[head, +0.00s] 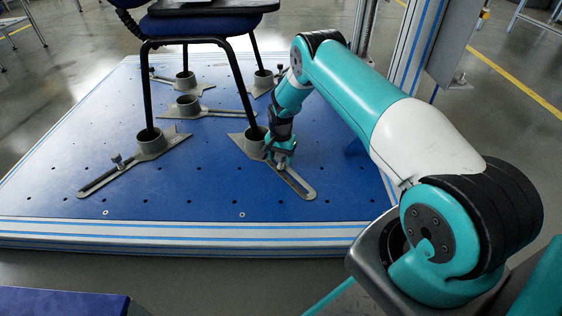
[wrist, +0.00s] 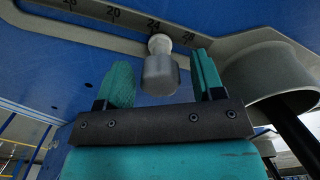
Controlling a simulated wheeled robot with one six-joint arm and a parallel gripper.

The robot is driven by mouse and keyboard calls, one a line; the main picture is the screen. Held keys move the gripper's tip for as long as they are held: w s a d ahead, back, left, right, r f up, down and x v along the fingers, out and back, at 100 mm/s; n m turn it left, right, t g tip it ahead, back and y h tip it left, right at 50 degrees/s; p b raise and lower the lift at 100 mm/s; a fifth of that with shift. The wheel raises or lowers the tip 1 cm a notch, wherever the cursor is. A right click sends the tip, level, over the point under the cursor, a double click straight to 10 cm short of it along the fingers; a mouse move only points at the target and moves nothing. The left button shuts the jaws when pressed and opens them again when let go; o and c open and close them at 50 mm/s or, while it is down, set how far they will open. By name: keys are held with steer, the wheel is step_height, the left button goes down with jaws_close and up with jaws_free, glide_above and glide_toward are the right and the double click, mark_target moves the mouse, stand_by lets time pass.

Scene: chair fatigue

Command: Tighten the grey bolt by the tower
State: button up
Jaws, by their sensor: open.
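The grey bolt (wrist: 160,72) shows in the wrist view, standing in the slot of a grey slotted clamp arm (wrist: 218,45). Its round head lies between the two teal fingers of my gripper (wrist: 160,82), with a visible gap on each side. The fingers are open and do not appear to touch the bolt. In the head view my gripper (head: 281,160) is low over the slotted arm (head: 293,184) beside the front right chair-leg cup (head: 254,138). The bolt is mostly hidden by the gripper there.
A chair (head: 205,24) stands with its legs in grey cups on a blue perforated platform (head: 190,203). Another slotted clamp with a knob (head: 117,160) lies at left. A grey-and-blue upright (head: 417,45) rises behind my arm. The front of the platform is clear.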

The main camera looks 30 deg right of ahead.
steer(key=shift+n, duration=1.3)
steer(key=n, duration=0.4)
steer(key=c, duration=0.9)
steer(key=m, duration=0.4)
steer(key=m, duration=0.4)
